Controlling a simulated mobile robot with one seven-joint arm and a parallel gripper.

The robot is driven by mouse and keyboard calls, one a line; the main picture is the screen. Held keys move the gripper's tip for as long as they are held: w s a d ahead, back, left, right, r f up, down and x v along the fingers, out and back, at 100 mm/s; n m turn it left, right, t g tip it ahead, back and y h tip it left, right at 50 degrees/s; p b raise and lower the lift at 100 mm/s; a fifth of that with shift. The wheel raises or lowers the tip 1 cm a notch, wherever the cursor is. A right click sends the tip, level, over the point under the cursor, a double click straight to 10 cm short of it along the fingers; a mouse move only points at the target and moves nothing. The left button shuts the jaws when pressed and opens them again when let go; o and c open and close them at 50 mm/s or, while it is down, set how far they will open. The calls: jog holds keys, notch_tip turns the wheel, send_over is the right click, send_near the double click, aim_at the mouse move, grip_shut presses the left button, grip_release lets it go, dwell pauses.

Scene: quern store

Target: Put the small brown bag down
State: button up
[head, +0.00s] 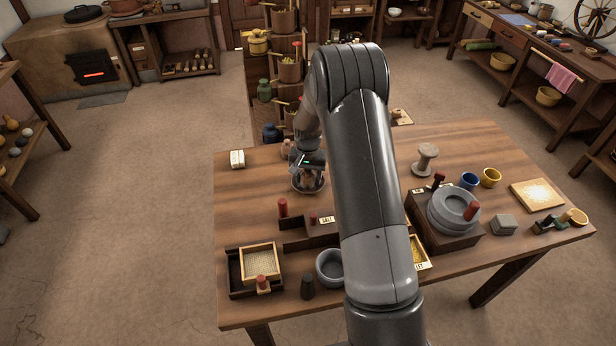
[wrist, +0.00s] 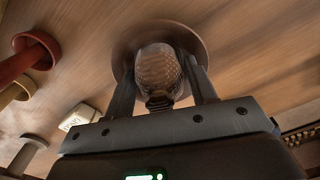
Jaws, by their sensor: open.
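The small brown bag (wrist: 159,70) has a woven, patterned surface and a dark narrow neck towards me in the wrist view. It sits in or on a round brown dish (wrist: 203,37), also seen in the head view (head: 309,190) near the table's far left. My gripper (wrist: 160,62) is open, with one finger on each side of the bag; whether they touch it I cannot tell. In the head view my gripper (head: 308,175) is low over the dish, and the bag is mostly hidden.
The wooden table (head: 260,205) has bare room left of the dish. A white block (head: 237,159) lies there. Nearer are a salt box (head: 308,236), a sieve tray (head: 258,260) and a grey bowl (head: 330,268). A quern (head: 455,210) and cups (head: 469,180) stand right.

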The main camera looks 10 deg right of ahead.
notch_tip(320, 180, up, 12)
jog(key=shift+r, duration=0.2)
jog(key=s+r+n+t, duration=0.2)
jog(key=s+r+t, duration=0.1)
jog(key=s+r, duration=1.4)
jog(key=s+a+r+n+t, duration=0.1)
jog(key=s+r, duration=0.3)
jog(key=s, duration=1.4)
jog(key=shift+s+n+t, duration=0.25)
jog(key=shift+n+t, duration=0.55)
jog(key=shift+o, duration=0.4)
